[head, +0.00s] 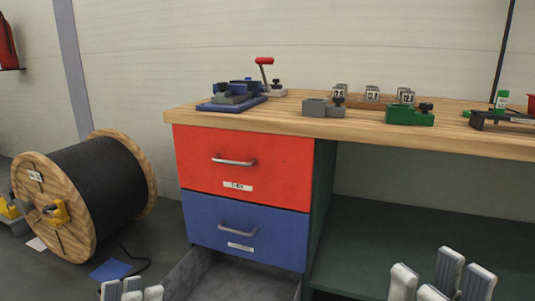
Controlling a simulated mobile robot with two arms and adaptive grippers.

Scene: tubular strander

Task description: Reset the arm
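My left gripper (131,291) shows only its pale grey fingertips at the bottom edge, in front of the open lower drawer's left side. The rest of it is cut off, and I cannot tell how far its fingers are apart. My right gripper (441,282) shows at the bottom right, in front of the dark green shelf space under the bench. Its pale fingers stand apart with nothing seen between them. Both grippers are low and clear of the bench top. The arms behind them are out of view.
The wooden bench (290,120) carries a blue fixture (235,95), a red-knobbed lever (265,72), grey and green blocks. Below are a shut red drawer (240,165), a shut blue drawer (245,235) and a pulled-out grey drawer (215,277). A cable reel (95,190) stands left.

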